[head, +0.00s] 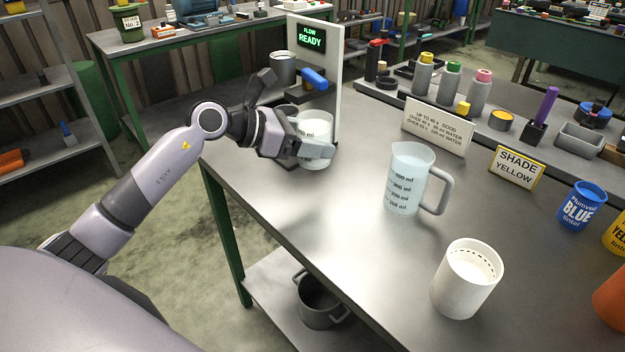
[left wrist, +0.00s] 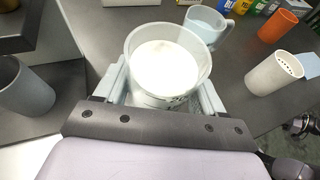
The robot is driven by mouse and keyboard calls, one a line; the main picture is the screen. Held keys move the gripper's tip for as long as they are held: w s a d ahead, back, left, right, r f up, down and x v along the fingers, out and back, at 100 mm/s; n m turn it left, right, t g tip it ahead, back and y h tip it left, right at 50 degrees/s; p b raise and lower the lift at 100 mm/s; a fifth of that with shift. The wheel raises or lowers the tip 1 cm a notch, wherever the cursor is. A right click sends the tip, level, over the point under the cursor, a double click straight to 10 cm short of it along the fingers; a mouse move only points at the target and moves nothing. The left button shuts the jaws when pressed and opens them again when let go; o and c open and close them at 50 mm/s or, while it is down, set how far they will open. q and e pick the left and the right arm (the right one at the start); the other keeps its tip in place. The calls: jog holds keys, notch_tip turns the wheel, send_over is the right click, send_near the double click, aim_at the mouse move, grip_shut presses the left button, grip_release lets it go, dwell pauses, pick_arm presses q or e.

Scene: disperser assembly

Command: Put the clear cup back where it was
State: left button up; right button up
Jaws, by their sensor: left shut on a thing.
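The clear cup (head: 316,128) holds a white filling and has measuring marks on its side. It is upright under the blue lever of the dispenser panel, close to the table top; I cannot tell whether it touches. My left gripper (head: 308,148) is shut around it. In the left wrist view the cup (left wrist: 167,65) sits between both fingers, with the white filling inside.
The dispenser panel (head: 327,85) reads FLOW READY. A clear jug (head: 408,180) and a white cup (head: 466,280) stand on the table to the right. A sign (head: 438,127), a SHADE YELLOW card (head: 516,167) and a blue tin (head: 582,206) stand farther right. Bare table lies between panel and jug.

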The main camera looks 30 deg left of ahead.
pick_arm(q)
notch_tip(320, 180, down, 10)
jog(key=shift+r, duration=0.15)
dwell(0.3)
jog(key=shift+b, duration=0.35)
jog(key=o, duration=1.3)
jog(key=shift+f, duration=0.2)
